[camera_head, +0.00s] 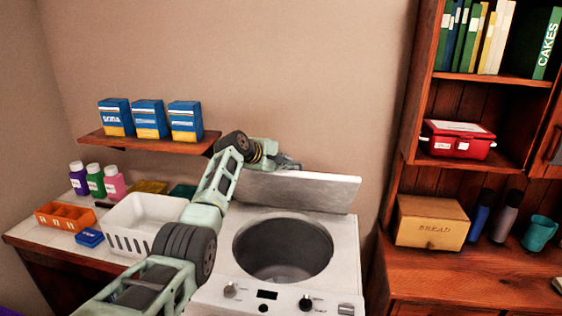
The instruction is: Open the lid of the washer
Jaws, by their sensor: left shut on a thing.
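The white washer (343,248) stands in the lower middle, with knobs on its front panel. Its round drum opening (283,250) is uncovered and looks empty. The grey lid (300,191) is raised at the back of the washer, tilted up near the wall. My left arm reaches in from the lower left, over the washer's left side. My left gripper (288,163) is at the lid's upper left edge, shut on the lid; its fingertips are small and partly hidden. My right gripper is not in view.
A white basket (145,215), an orange tray (65,216) and several bottles stand on the left counter. A shelf (150,145) with blue boxes hangs above. The wooden hutch (400,285) at right holds a bread box (431,222). Space above the drum is clear.

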